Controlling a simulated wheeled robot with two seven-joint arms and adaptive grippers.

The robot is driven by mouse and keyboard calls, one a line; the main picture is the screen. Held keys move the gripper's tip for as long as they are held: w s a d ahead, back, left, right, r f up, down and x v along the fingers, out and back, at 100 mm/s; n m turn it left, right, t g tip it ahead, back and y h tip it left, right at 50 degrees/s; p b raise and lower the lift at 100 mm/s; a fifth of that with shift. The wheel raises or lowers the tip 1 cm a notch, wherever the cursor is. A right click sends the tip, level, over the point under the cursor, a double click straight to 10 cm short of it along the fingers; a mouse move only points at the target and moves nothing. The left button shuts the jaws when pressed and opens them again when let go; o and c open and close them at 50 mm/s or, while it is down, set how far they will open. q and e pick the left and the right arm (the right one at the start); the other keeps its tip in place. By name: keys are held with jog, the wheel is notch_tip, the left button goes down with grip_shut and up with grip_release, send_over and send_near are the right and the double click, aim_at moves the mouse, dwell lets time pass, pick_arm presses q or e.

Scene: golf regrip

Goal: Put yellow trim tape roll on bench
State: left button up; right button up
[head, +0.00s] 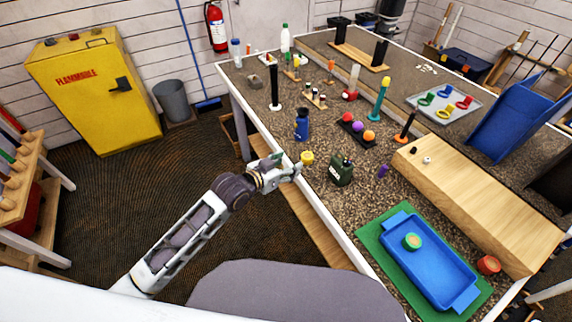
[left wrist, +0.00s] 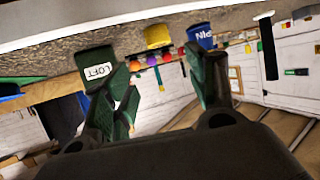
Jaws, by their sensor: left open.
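The yellow trim tape roll (head: 307,157) is a small yellow cylinder at the bench's left edge in the head view, apparently on the bench (head: 318,205). In the left wrist view the yellow roll (left wrist: 157,36) shows beyond and between my fingers. My left gripper (head: 291,168) is open and empty, its fingertips just short of the roll at the bench edge. Its two green-padded fingers (left wrist: 165,68) are spread apart in the left wrist view, with a gap to the roll. My right gripper is not in view.
A dark green LOFT can (head: 341,170) and a blue can (head: 302,126) stand near the roll. A blue tray (head: 440,277) on a green mat (head: 371,236) holds a green-sided roll (head: 412,242). A wooden ramp block (head: 480,205) lies right. Bare bench surface lies between the LOFT can and the mat.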

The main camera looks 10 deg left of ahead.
pick_arm(q)
jog(key=shift+f, duration=0.1)
dwell(0.6)
jog(key=s+a+f+n+g+y, duration=0.1)
jog(key=s+a+f+y, duration=0.3)
jog(key=f, duration=0.9)
jog(key=s+a+f+n+g, duration=0.15)
jog(key=a+f, duration=0.55)
jog(key=f, duration=0.7)
jog(key=s+a+f+n+g+y, duration=0.1)
jog(key=s+a+f+g+y, duration=0.3)
jog(key=f, duration=0.9)
jog(key=s+a+f+h, duration=0.1)
jog(key=s+a+f, duration=0.4)
jog(key=s+f, duration=0.85)
jog(key=s+f+g, duration=0.2)
jog(key=s+f, duration=0.2)
jog(key=s, duration=0.8)
jog(key=s+a+f+g, duration=0.1)
jog(key=s+f, duration=0.3)
jog(key=s, duration=0.8)
jog(key=shift+a+f+g+y, duration=0.2)
jog(key=shift+g+y, duration=0.1)
jog(key=shift+g, duration=0.05)
jog(key=shift+w+n, duration=0.1)
jog(key=shift+n, duration=0.15)
